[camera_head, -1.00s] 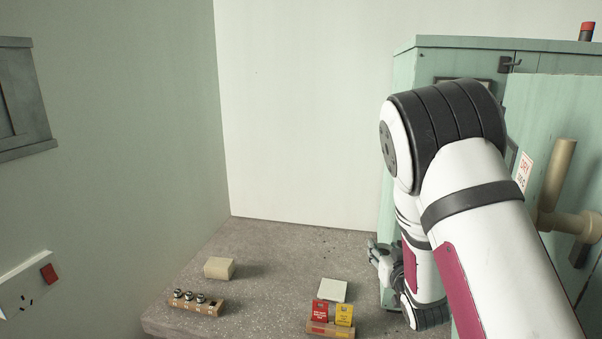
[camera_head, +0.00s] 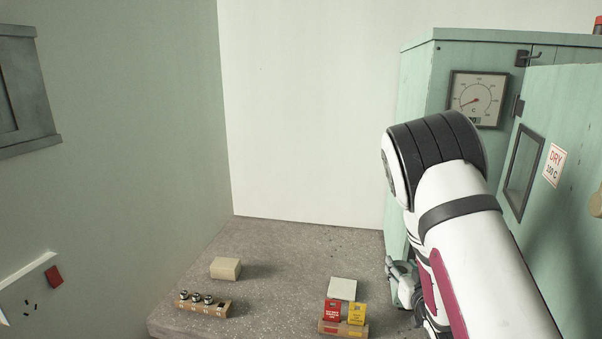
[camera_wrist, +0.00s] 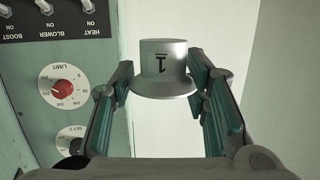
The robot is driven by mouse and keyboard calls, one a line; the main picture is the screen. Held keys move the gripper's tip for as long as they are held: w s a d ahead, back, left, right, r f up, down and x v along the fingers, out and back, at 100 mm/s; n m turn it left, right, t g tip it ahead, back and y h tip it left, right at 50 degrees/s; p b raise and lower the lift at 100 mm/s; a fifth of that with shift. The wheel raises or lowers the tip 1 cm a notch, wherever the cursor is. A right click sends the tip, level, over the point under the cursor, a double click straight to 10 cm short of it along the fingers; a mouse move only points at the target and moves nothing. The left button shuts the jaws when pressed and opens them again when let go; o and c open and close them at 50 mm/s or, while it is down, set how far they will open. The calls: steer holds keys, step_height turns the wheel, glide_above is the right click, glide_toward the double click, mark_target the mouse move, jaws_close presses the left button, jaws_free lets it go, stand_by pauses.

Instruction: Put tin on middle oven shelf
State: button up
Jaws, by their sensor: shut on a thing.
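In the wrist view a grey metal tin (camera_wrist: 164,68) marked "1" is held between the fingers of my gripper (camera_wrist: 166,88). The gripper is shut on it. In the head view my gripper (camera_head: 403,280) is at the left side of the green oven (camera_head: 418,80), low and partly behind my arm; the tin cannot be made out there. The oven door (camera_head: 560,110), with a small window and a "DRY 100 C" label, stands open toward me at the right. The oven shelves are not visible; my arm and the door cover the opening.
In the wrist view the oven's control panel (camera_wrist: 85,60) with switches and a red dial is close on the left. On the bench (camera_head: 275,290) are a beige block (camera_head: 226,268), a small rack (camera_head: 200,306), a pale pad (camera_head: 342,289) and red and yellow cards (camera_head: 345,313).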

steer(key=s+a+f, duration=0.4)
steer(key=a+f, duration=0.1)
steer(key=a, duration=0.2)
steer(key=shift+s+f, duration=0.3)
steer(key=shift+f, duration=0.1)
